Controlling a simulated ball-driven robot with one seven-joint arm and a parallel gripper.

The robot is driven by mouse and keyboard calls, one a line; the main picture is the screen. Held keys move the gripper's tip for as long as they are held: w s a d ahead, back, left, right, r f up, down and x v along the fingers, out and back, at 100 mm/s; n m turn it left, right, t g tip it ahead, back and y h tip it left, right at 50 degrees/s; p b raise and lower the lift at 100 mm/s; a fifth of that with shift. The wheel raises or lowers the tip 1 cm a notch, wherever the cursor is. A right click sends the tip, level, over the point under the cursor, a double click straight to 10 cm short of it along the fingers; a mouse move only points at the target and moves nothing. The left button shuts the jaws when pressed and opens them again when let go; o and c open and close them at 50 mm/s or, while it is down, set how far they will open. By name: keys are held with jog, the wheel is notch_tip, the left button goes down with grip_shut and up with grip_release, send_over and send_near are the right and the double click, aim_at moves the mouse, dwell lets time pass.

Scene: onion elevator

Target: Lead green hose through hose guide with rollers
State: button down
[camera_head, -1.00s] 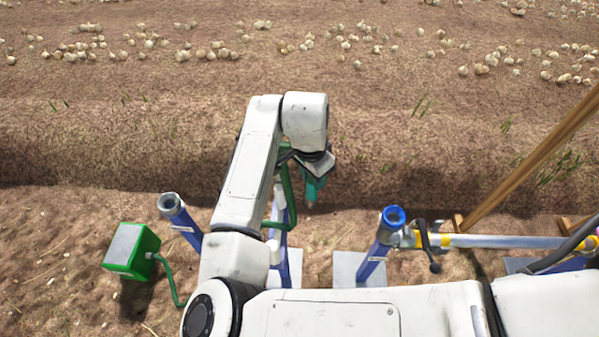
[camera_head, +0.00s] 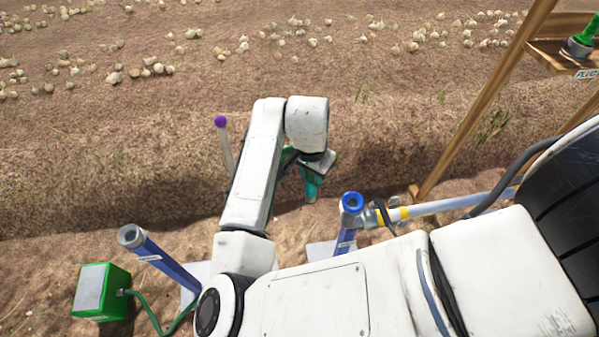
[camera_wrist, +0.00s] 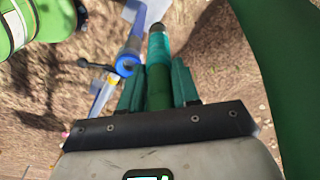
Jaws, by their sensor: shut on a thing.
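My gripper (camera_head: 311,187) has teal fingers and hangs past the end of my bent arm, low over the soil. A thick stretch of hose also crosses the right of that view. In the head view, the green hose (camera_head: 152,310) leaves the green box at lower left and passes behind my arm. A white rod with a purple knob (camera_head: 221,122) stands left of my arm. I cannot tell whether it belongs to the roller guide; my arm hides what is below.
A blue post (camera_head: 160,262) stands at left, beside the green box (camera_head: 102,291). Another blue post (camera_head: 351,203) with a clamped pipe (camera_head: 450,204) is right of my gripper. A wooden frame (camera_head: 485,100) bears a shelf at upper right. Onions lie across the far soil.

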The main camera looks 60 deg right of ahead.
jog(key=s+d+p, duration=0.3)
jog(key=s+d, duration=0.4)
jog(key=s, duration=0.2)
jog(key=shift+s+d, duration=0.25)
jog(key=shift+s, duration=0.05)
dwell(0.5)
